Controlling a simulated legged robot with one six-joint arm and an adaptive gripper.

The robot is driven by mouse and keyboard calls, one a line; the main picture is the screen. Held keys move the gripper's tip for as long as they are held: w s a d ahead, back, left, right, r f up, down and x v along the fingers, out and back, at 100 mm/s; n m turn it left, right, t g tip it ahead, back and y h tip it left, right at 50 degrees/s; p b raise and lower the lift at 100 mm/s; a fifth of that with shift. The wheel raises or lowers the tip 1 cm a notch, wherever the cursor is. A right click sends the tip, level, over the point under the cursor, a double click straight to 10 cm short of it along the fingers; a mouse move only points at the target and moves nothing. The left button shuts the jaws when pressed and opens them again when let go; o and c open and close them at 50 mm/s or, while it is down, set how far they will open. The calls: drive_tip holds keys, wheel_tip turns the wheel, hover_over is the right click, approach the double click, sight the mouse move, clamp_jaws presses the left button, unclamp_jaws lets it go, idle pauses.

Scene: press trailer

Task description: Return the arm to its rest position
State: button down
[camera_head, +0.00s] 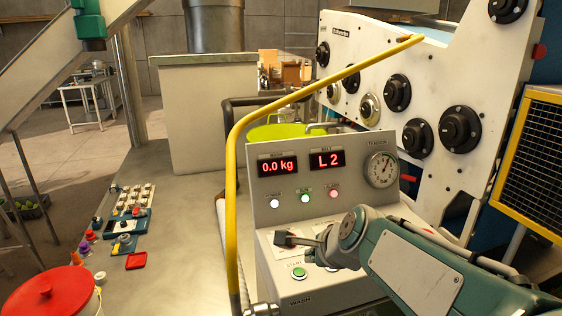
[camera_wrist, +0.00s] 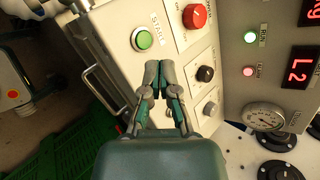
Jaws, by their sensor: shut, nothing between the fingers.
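My gripper (camera_head: 284,238) is at the left end of my arm, over the sloping control panel (camera_head: 283,286). Its two grey fingers (camera_wrist: 159,68) are together at the tips and hold nothing. In the wrist view the green START button (camera_wrist: 142,39) is just past the tips, to their upper left. That button (camera_head: 299,272) is below the fingers in the head view. A red knob (camera_wrist: 195,15), a black knob (camera_wrist: 206,74) and a grey knob (camera_wrist: 210,109) lie to the right in the wrist view. I cannot tell whether the fingertips touch the panel.
A tall yellow rail (camera_head: 231,190) rises left of the panel and bends over behind it. The upright display face (camera_head: 325,192) reads 0.0 kg and L2. A large white machine (camera_head: 425,95) stands behind.

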drive_tip(key=s+d+f+n+g+h, duration=0.1)
drive_tip(key=s+d+n, duration=0.3)
drive_tip(key=s+n, duration=0.4)
drive_tip(key=s+d+f+n+g+h, duration=0.1)
drive_tip(key=s+d+f+n+h, duration=0.1)
drive_tip(key=s+d+n, duration=0.3)
drive_tip(key=s+n+h, duration=0.1)
drive_tip(key=s+n, duration=0.3)
drive_tip(key=s, duration=0.2)
drive_tip(key=shift+s+n, duration=0.2)
drive_tip(key=shift+n, duration=0.1)
